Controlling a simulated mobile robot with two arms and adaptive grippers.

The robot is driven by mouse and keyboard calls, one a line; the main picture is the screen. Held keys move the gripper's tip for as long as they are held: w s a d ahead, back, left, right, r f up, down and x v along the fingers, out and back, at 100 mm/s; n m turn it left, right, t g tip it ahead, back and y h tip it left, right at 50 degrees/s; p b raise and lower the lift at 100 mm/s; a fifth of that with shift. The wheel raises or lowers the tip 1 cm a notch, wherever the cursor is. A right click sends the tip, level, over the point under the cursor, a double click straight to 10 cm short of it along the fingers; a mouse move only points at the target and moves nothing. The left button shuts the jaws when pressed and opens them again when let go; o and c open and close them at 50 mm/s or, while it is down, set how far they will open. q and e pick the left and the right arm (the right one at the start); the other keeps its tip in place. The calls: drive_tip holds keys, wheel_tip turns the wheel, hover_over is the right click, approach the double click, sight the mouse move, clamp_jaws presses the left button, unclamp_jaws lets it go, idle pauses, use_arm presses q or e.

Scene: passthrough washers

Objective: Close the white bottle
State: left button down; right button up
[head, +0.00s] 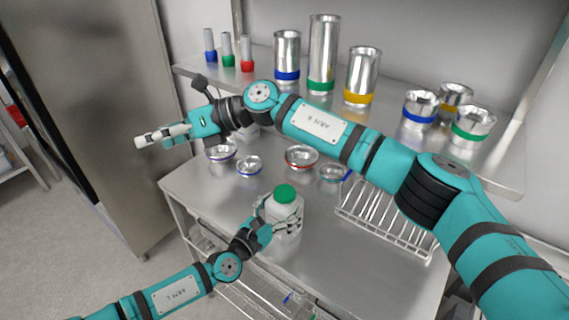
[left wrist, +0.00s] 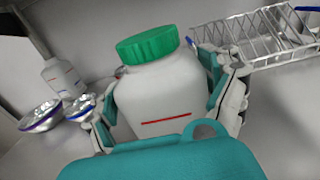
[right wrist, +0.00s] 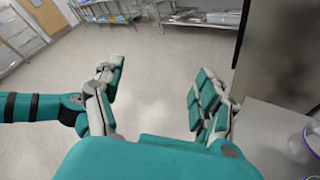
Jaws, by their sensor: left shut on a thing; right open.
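The white bottle (head: 287,222) stands upright on the steel table (head: 335,262), with a green cap (head: 285,192) on its top. In the left wrist view, the bottle (left wrist: 160,98) shows a red line, and the green cap (left wrist: 147,45) sits on its neck; I cannot tell whether it is screwed tight. My left gripper (head: 278,214) is shut around the bottle's body, with fingers on both sides. My right gripper (head: 162,135) is open and empty, up and left of the bottle. The right wrist view shows its spread fingers (right wrist: 160,85) over the floor.
Metal bowls (head: 301,157) and a wire rack (head: 375,207) are on the table behind the bottle. Another white bottle (left wrist: 62,78) stands farther back. A shelf above holds metal cylinders (head: 322,55) and cups. My right arm crosses above the table.

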drive_tip(key=d+f+n+h, duration=0.5)
drive_tip(key=d+f, duration=0.1)
drive_tip(key=f, duration=0.1)
drive_tip(key=n+t+h, duration=0.1)
drive_tip(key=n+h, duration=0.6)
drive_tip(key=h, duration=0.3)
hover_over(285, 191)
wheel_tip(285, 191, down, 4)
drive_tip(key=shift+f, duration=0.25)
drive_tip(key=shift+f, duration=0.1)
drive_tip(key=shift+f, duration=3.95)
